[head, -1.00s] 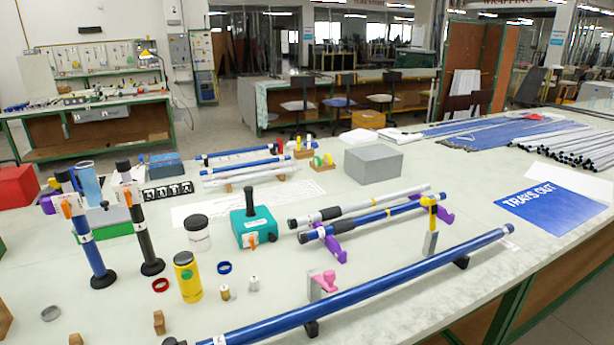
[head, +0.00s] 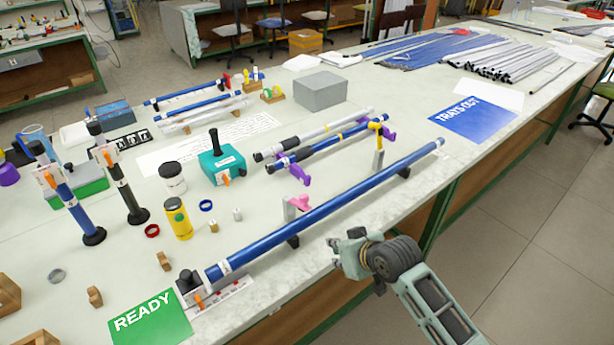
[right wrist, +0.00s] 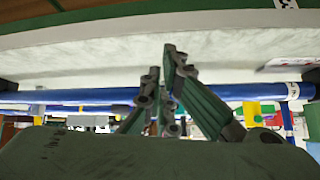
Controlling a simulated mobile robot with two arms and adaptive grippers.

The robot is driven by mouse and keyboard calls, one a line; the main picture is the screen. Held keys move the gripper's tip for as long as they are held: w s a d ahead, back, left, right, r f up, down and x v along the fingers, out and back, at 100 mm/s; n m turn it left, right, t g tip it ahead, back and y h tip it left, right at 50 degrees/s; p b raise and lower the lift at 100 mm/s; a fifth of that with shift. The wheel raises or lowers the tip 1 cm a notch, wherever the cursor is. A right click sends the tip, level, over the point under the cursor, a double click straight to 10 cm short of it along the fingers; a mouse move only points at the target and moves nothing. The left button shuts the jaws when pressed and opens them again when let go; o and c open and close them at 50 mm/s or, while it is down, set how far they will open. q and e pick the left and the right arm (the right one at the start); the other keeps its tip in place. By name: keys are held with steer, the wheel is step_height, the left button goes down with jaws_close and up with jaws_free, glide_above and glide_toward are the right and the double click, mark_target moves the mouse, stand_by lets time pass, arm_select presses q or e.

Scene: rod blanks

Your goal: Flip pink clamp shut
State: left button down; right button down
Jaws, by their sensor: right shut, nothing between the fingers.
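The pink clamp (head: 299,203) sits on a light grey upright (head: 289,213) behind the long blue rod (head: 325,205). Its pink part looks raised and tilted; I cannot tell how far it stands open. The rod lies along the table's front on dark supports. My right gripper (head: 336,254) is shut and empty, at the front edge, on the near side of the rod and right of the clamp, apart from both. Its closed fingers show in the right wrist view (right wrist: 168,72), with the blue rod (right wrist: 235,92) behind them. I cannot make out the pink clamp there. My left gripper is out of view.
A yellow clamp (head: 377,124) on a grey post stands farther right behind the rod. Purple holders (head: 299,174) carry two more rods. A teal box (head: 221,167), a yellow jar (head: 178,220) and a green READY mat (head: 150,320) lie to the left.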

steer(key=w+a+r+n+t+y+p, duration=0.15)
steer(key=w+r, duration=0.25)
steer(key=r, duration=0.7)
steer(key=w+a+r+n+y+p, duration=0.1)
steer(key=w+a+r, duration=0.2)
steer(key=r, duration=0.9)
steer(key=p, duration=0.2)
glide_above(305, 195)
steer(key=w, duration=0.1)
steer(key=shift+h, duration=0.25)
steer(key=f, duration=0.4)
steer(key=a+f, duration=0.1)
steer(key=shift+w+f, duration=0.15)
steer(key=shift+f, duration=0.25)
steer(key=shift+s+d+f+p, duration=0.15)
steer(key=shift+f+p, duration=0.25)
steer(key=shift+f, duration=0.2)
steer(key=shift+s+d+f+p, duration=0.15)
steer(key=shift+f+p, duration=0.2)
steer(key=shift+f, duration=0.25)
steer(key=shift+s+d+f, duration=0.15)
steer(key=shift+f, duration=0.25)
steer(key=shift+s+d+f, duration=0.1)
steer(key=shift+f, duration=0.35)
